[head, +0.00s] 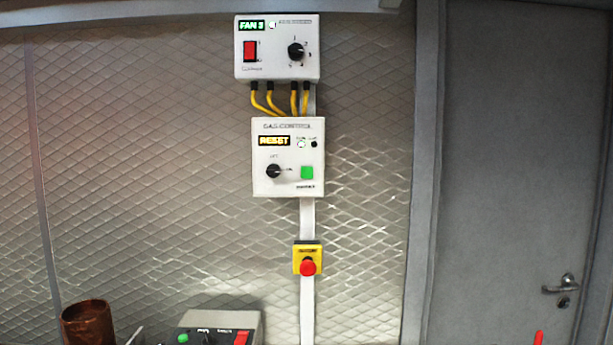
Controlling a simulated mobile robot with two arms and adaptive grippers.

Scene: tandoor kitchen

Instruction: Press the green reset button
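The box's display (274,141) reads RESET in yellow-orange. A black knob (274,171) sits left of the button. Nothing covers the button. Neither of my grippers shows in the head view.
Above hangs a fan control box (277,68), joined by yellow cables (268,100). Below is a red emergency button (308,268) on a yellow housing. A copper-coloured pot (88,324) and a grey switch box (222,322) stand at the bottom. A grey door (520,160) is at right.

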